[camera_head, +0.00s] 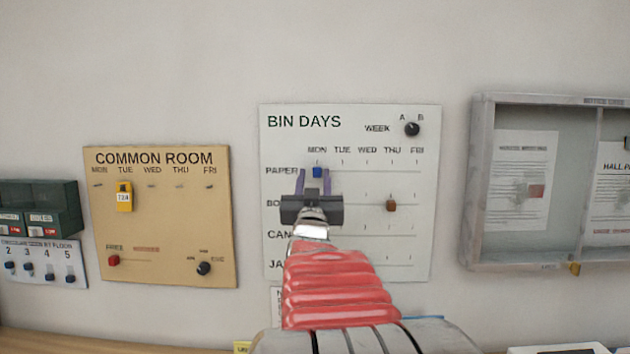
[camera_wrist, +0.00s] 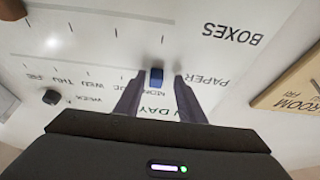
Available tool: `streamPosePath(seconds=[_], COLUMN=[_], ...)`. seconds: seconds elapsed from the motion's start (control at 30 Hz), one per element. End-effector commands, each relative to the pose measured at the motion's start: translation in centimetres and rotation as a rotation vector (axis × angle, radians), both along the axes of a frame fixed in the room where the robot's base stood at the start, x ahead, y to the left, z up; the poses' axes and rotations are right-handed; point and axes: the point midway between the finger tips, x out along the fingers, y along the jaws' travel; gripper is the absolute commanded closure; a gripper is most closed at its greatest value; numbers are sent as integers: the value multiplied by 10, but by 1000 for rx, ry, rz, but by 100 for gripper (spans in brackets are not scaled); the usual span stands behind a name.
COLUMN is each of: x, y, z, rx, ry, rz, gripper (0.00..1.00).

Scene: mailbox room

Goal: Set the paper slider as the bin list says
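The white BIN DAYS board (camera_head: 350,115) hangs on the wall in the middle of the head view. Its paper slider, a blue knob (camera_head: 318,172), sits under MON in the PAPER row. My gripper (camera_head: 314,178) is in front of the board with its fingertips on either side of the blue knob. In the wrist view, upside down, the blue knob (camera_wrist: 156,77) stands between my fingertips (camera_wrist: 158,80), with a gap on each side. My gripper is open. The bin list is not identifiable; a note (camera_head: 277,304) below the board is mostly hidden by my arm.
A brown knob (camera_head: 391,205) sits under THU in the row below. A black WEEK knob (camera_head: 412,129) is at the board's top right. The COMMON ROOM board (camera_head: 160,220) hangs left; a grey-framed notice case (camera_head: 482,180) hangs right. The wall above is bare.

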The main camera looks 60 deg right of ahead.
Motion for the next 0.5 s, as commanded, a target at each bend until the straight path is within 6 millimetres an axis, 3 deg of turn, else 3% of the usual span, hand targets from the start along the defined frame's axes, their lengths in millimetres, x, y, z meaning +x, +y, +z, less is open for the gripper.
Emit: streamPosePath(seconds=[0.27,0.5], x=[-5,-19], y=[6,29], z=[-3,-14], rx=[2,0], ry=[-1,-2], rz=[-1,-1], gripper=[64,64])
